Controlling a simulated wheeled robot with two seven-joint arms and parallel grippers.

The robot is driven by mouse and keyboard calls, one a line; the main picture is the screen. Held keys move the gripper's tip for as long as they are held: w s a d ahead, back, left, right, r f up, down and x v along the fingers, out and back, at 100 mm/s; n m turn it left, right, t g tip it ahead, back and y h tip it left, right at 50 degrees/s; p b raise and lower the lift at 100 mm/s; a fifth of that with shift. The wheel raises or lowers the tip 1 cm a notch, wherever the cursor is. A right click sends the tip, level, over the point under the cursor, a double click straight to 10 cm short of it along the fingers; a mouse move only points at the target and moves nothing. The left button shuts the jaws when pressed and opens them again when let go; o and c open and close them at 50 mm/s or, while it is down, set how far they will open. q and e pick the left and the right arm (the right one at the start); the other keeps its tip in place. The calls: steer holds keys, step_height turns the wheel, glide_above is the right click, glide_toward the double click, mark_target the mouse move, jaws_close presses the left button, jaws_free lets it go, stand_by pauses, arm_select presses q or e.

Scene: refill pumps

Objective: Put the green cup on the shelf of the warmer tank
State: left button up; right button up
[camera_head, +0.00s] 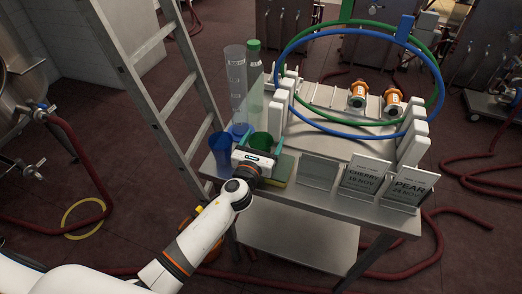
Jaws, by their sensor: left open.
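The green cup (262,140) stands near the left end of the steel table (335,196), partly hidden behind my left gripper. My left gripper (259,147) is open, with its fingers pointing away from me at the cup. One finger appears on each side of the cup; I cannot tell whether they touch it. My right gripper is not in view. Steel tanks (372,42) stand behind the table, but I cannot tell which is the warmer tank, and no shelf on one is clear.
A blue cup (220,146) stands left of the green one. Behind them are a clear cylinder (236,82) and a green-topped tube (254,78). Blue (438,75) and green hoops lean over the white rack. CHERRY (367,178) and PEAR (408,188) signs line the front. A ladder (150,85) rises at left.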

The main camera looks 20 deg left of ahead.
arm_select(q)
steer(key=c, duration=1.1)
